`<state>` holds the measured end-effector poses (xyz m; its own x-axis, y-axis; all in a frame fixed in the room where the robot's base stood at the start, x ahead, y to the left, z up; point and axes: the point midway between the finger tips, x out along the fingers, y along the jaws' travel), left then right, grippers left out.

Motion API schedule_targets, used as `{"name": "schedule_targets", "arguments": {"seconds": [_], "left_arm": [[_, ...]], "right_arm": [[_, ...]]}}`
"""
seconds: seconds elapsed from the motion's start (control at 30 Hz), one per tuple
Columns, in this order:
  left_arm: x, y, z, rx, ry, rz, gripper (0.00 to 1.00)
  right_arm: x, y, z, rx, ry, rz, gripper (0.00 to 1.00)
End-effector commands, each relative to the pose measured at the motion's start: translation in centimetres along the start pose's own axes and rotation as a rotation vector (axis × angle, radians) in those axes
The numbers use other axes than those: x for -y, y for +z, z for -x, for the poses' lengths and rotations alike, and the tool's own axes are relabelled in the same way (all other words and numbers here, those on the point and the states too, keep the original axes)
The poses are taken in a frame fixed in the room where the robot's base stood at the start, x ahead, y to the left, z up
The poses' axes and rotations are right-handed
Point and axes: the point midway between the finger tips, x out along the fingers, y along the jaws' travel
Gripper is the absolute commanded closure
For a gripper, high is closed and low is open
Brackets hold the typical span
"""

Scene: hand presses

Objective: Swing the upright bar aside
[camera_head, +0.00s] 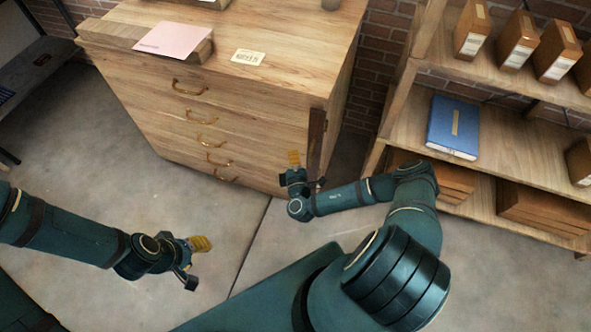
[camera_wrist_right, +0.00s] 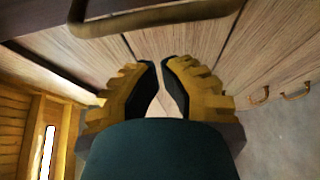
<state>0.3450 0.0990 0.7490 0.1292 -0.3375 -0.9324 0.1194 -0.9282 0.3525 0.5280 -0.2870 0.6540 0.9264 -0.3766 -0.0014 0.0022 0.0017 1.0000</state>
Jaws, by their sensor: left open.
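The upright bar (camera_head: 316,140) is a dark wooden strip standing at the front right corner of the wooden drawer cabinet (camera_head: 150,85). In the right wrist view a dark strip (camera_wrist_right: 45,72), probably this bar, runs along the left side. My right gripper (camera_head: 293,157) is in front of the cabinet, just left of the bar and apart from it. In the right wrist view its yellow and black fingertips (camera_wrist_right: 160,62) are nearly together with nothing between them. My left gripper (camera_head: 201,246) is open and empty above the floor, away from the cabinet.
Brass handles (camera_head: 190,87) line the drawers; a curved brass handle (camera_wrist_right: 155,17) crosses the top of the wrist view. A pink sheet (camera_head: 173,40) and a small card (camera_head: 248,57) lie on top. A shelf with a blue book (camera_head: 453,125) stands right.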

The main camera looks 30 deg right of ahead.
Motion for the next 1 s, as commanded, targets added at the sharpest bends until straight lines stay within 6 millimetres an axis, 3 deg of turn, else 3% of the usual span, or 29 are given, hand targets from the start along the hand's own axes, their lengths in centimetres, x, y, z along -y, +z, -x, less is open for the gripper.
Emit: {"name": "schedule_targets", "arguments": {"seconds": [0.1,0.4,1.0], "left_arm": [[0.2,-0.1,-0.5,-0.002,0.0,0.0,0.53],[0.2,-0.1,-0.6,-0.004,0.0,0.0,0.53],[0.2,-0.1,-0.6,-0.004,0.0,0.0,0.53]], "right_arm": [[0.1,0.3,-1.7,0.001,0.0,0.002,1.0],[0.0,2.9,0.7,0.0,-0.001,0.0,1.0],[0.0,3.2,1.0,-0.021,0.0,0.001,1.0]]}}
